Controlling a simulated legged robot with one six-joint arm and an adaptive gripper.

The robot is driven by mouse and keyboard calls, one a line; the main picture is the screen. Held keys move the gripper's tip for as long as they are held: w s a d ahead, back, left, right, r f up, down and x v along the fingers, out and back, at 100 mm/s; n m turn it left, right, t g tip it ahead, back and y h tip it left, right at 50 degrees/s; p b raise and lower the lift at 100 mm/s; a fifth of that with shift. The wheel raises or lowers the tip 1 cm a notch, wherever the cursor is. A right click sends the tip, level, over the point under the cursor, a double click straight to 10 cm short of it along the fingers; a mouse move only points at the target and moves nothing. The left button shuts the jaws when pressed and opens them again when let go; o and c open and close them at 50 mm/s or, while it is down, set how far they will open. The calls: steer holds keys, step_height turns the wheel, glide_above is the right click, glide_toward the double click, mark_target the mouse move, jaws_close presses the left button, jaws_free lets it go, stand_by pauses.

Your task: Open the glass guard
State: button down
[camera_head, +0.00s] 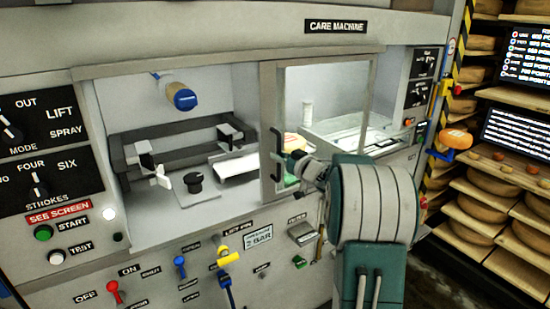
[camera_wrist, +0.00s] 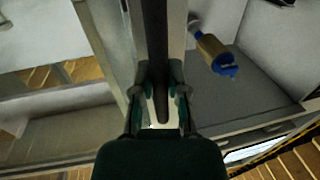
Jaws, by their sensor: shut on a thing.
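The glass guard (camera_head: 266,110) is a grey-framed sliding pane on the front of the care machine. It stands over the right part of the opening, and the left part is uncovered. Its dark upright handle (camera_head: 276,145) is on the left frame bar. My gripper (camera_head: 291,166) is at the handle, partly hidden by my arm in the head view. In the wrist view my gripper (camera_wrist: 160,88) has its two fingers closed on either side of the dark handle bar (camera_wrist: 159,45).
Below the opening are a red lever (camera_head: 113,291), a blue lever (camera_head: 180,266) and a yellow lever (camera_head: 228,257). Cheese shelves (camera_head: 480,215) stand at the right.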

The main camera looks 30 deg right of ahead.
steer(key=c, duration=0.6)
jaws_free()
steer(key=shift+d, duration=0.25)
steer(key=shift+c, duration=0.2)
steer(key=shift+a, duration=0.5)
steer(key=s+d, duration=0.2)
steer(key=s, duration=0.9)
steer(key=shift+s+d, duration=0.2)
steer(key=shift+s, duration=0.1)
steer(key=s+a+r+m+g+h, duration=0.3)
steer(key=a+r+m+g+h, duration=0.15)
steer(key=a+h, duration=0.5)
steer(key=s+a+f+n+g+y, duration=0.1)
steer(key=s+a+f+g+y, duration=0.2)
steer(key=s+a, duration=0.7)
steer(key=s+a+f+n+g+y, duration=0.1)
steer(key=s+a+f+g+y, duration=0.2)
steer(key=s+a+f, duration=0.3)
steer(key=s+a+g, duration=0.1)
steer(key=s+a, duration=0.3)
steer(key=s, duration=0.2)
